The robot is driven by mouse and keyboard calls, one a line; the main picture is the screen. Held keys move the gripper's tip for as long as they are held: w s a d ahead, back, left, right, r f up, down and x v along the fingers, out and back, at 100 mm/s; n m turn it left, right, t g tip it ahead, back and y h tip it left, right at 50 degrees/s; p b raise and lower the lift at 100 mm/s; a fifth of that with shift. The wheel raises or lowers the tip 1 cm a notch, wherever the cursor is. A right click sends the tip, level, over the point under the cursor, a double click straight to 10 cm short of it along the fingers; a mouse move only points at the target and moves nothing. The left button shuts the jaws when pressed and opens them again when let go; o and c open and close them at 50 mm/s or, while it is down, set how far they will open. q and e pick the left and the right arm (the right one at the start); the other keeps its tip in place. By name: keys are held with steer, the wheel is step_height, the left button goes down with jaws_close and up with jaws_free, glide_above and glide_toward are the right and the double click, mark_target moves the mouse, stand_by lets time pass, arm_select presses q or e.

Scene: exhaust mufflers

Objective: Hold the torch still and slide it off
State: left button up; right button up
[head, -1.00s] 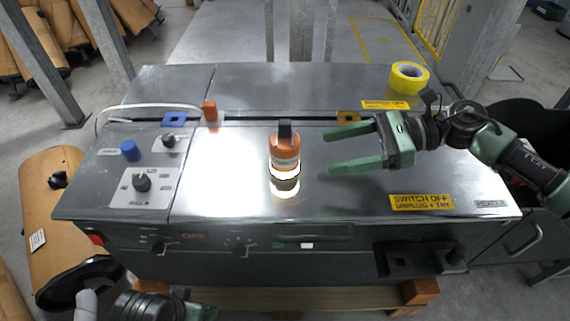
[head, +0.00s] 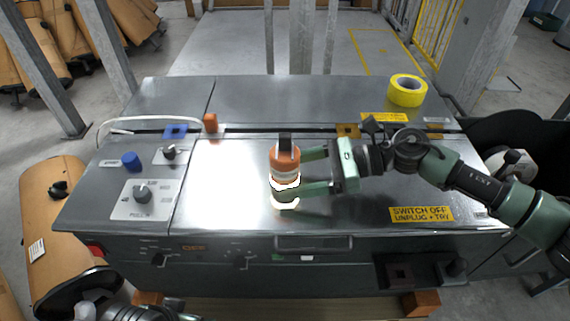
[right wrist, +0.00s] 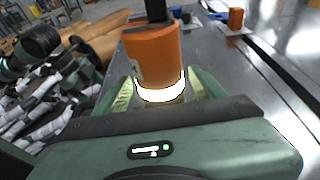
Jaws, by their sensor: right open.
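The torch (head: 285,163) stands upright on the steel bench top. It has an orange body, a dark piece on top and a brightly lit lower part. It also shows in the right wrist view (right wrist: 152,58). My right gripper (head: 304,170) is open, with its green fingers reaching in from the right to either side of the torch. The right wrist view shows one finger on each side of the torch's lower part; I cannot tell whether they touch it. My left arm shows at the bottom left of the head view; its fingers cannot be made out.
The bench top (head: 350,212) is mostly clear around the torch. A yellow tape roll (head: 407,91) lies at the back right. A blue knob (head: 131,161), a dial panel (head: 143,199) and a small orange block (head: 210,123) are on the left. A yellow warning label (head: 421,214) is at the front right.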

steer(key=shift+a+f, duration=0.1)
steer(key=shift+a, duration=0.25)
steer(key=c, duration=0.9)
